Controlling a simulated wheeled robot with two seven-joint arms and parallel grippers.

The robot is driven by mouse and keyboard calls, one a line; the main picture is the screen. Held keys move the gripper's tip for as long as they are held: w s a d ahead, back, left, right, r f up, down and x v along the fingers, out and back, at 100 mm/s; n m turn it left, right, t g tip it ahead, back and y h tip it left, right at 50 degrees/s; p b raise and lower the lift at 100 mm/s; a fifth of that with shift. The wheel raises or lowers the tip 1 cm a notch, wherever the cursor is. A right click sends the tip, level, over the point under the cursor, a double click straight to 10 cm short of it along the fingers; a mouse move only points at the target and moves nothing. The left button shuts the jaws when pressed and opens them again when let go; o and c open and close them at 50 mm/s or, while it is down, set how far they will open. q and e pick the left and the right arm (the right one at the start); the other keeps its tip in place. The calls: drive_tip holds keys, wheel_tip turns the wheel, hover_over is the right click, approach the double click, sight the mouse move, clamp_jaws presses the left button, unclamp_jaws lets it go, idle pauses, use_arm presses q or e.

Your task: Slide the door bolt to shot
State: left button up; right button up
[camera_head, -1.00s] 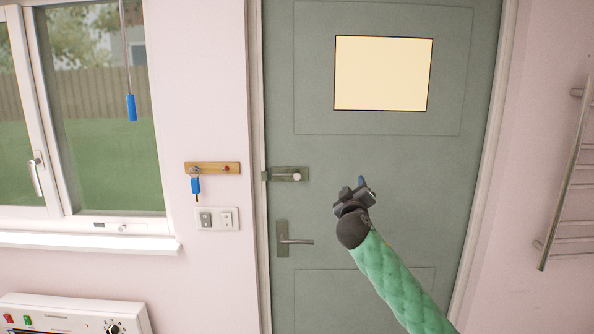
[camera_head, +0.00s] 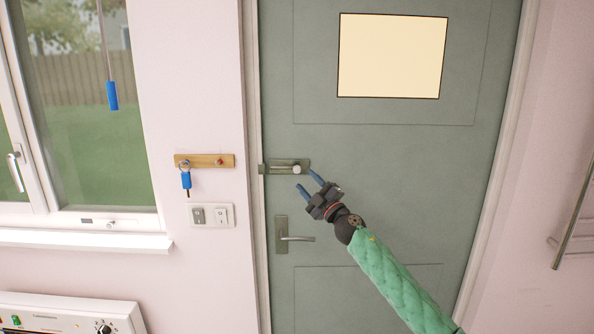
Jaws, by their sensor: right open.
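The door bolt (camera_head: 284,167) is a metal plate with a pale round knob (camera_head: 297,169) at its right part, on the left edge of the green door (camera_head: 400,190). A small keeper piece shows at the bolt's left end by the frame. My right gripper (camera_head: 308,183) is open, its two blue fingertips pointing up and left, just below and right of the knob. Nothing is between the fingers, and they look apart from the knob. My left gripper is not in view.
A door lever handle (camera_head: 296,239) is below the bolt. Left of the frame are a wooden key rack (camera_head: 205,160) with a blue-tagged key (camera_head: 186,179) and a switch plate (camera_head: 211,215). A towel rail (camera_head: 572,225) is at the right.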

sight(298, 172)
drive_tip(key=x, duration=0.2)
drive_tip(key=p+x, duration=0.1)
drive_tip(key=x, duration=0.1)
drive_tip(key=shift+a+r, duration=0.2)
drive_tip(key=shift+r, duration=0.2)
drive_tip(key=shift+w+a+r, duration=0.15)
drive_tip(key=shift+w+a, duration=0.2)
drive_tip(key=shift+w, duration=0.2)
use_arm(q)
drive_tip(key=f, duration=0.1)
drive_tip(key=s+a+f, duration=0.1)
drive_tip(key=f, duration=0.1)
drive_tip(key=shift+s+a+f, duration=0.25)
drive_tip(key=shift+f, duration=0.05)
use_arm(e)
drive_tip(key=shift+w+a+r, duration=0.1)
drive_tip(key=shift+a, duration=0.05)
drive_tip(key=shift+c, duration=0.2)
